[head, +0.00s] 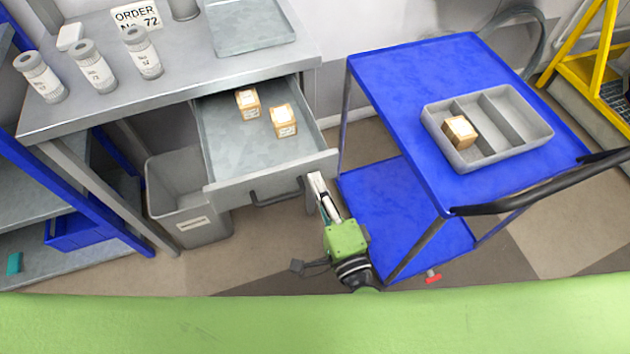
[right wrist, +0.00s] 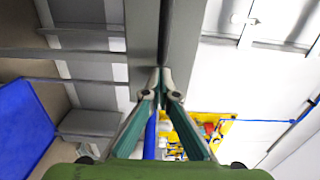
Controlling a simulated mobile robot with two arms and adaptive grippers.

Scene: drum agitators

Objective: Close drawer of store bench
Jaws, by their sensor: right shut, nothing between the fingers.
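The drawer (head: 255,160) of the grey store bench (head: 185,75) stands open, pulled well out toward me. Two small boxes (head: 247,102) with brown and white sides sit inside it. A dark handle (head: 275,191) is on its front panel. My right gripper (head: 312,180) is shut and empty, its fingertips at the right end of the drawer front. In the right wrist view the closed fingertips (right wrist: 160,72) are at a grey metal edge; I cannot tell whether they touch it. My left gripper is not in view.
A blue trolley (head: 400,80) stands to the right, carrying a grey divided tray (head: 540,137) with one box (head: 459,131). A grey bin (head: 190,225) is below the bench at left. Several white canisters (head: 92,68) and a metal tray (head: 247,45) are on the bench top.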

